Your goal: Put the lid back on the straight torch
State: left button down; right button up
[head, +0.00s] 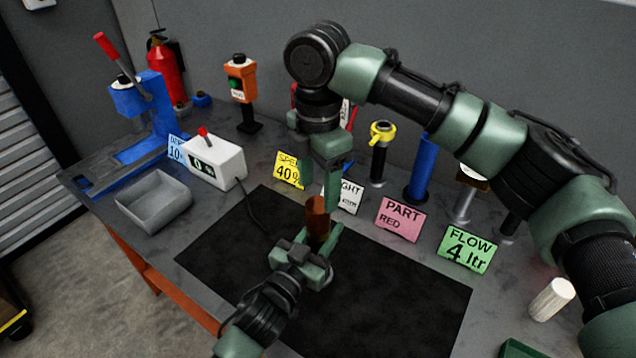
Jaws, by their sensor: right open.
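A reddish-brown cylinder (318,212) is upright over the black mat (400,305), near its far edge. The fingers of my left gripper (318,240) lie on either side of its lower part; whether they press on it is unclear. My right gripper (319,185) points down from above, open, its fingertips at the cylinder's top. Whether the cylinder's foot touches the mat is hidden. A white card (348,196) partly hidden by my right gripper shows letters ending in "IGHT". I cannot make out which piece is the torch or its lid.
Behind stand a black post with a yellow ring (381,150) and a blue cylinder (421,168). Yellow (289,170), pink (398,219) and green (467,249) cards line the mat. A grey tray (154,201) and white switch box (214,164) are left. The mat's front right is clear.

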aim_at(318, 205)
jog(key=shift+f, duration=0.1)
jog(key=shift+f, duration=3.95)
grip_shut()
jog(key=m, duration=0.7)
jog(key=shift+m, duration=0.4)
jog(key=m, duration=0.7)
jog(key=shift+o, duration=0.9)
grip_release()
